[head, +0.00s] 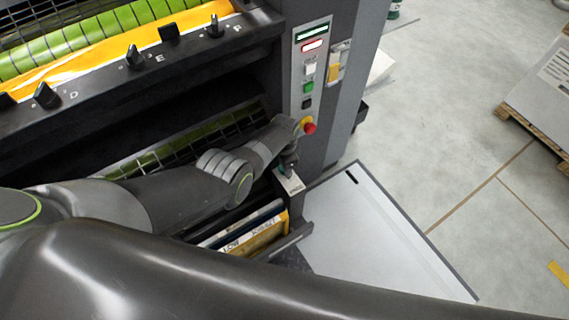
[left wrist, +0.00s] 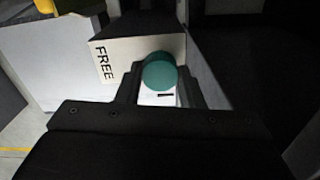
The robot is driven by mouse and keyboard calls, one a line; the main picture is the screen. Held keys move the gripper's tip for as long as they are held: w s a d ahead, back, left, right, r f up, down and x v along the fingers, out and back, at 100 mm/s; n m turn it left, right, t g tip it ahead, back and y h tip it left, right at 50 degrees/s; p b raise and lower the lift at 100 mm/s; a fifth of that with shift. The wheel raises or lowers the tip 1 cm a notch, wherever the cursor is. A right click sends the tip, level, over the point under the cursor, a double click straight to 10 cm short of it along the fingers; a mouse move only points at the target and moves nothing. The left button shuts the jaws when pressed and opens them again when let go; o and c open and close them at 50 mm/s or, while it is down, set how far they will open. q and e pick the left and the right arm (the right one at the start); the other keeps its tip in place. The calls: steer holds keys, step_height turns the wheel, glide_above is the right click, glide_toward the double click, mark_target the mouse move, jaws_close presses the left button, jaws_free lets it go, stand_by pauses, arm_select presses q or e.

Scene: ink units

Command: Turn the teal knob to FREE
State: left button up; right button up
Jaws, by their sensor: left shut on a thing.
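The teal knob (left wrist: 158,72) shows as a round cap in the left wrist view, in front of a pale block. The word FREE is printed on the block's label face (left wrist: 106,64), to the left of the knob. My left gripper (left wrist: 158,86) is shut on the knob, one finger on each side. In the head view my left gripper (head: 288,165) is at the pale block (head: 290,182) low on the machine, and it mostly hides the knob. Which way the knob points is hard to tell. My right gripper is not in view.
A control panel (head: 312,70) with buttons and a red emergency stop (head: 309,127) is just above my left gripper. Black knobs (head: 133,56) line the rail at upper left. Grey floor at right is largely open.

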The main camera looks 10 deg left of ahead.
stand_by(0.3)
arm_select(q)
steer(key=o, duration=1)
steer(key=shift+r, duration=0.1)
steer(key=shift+r, duration=0.15)
step_height(320, 180, up, 7)
steer(key=p, duration=0.5)
step_height(320, 180, up, 10)
steer(key=p, duration=0.3)
steer(key=shift+p, duration=0.3)
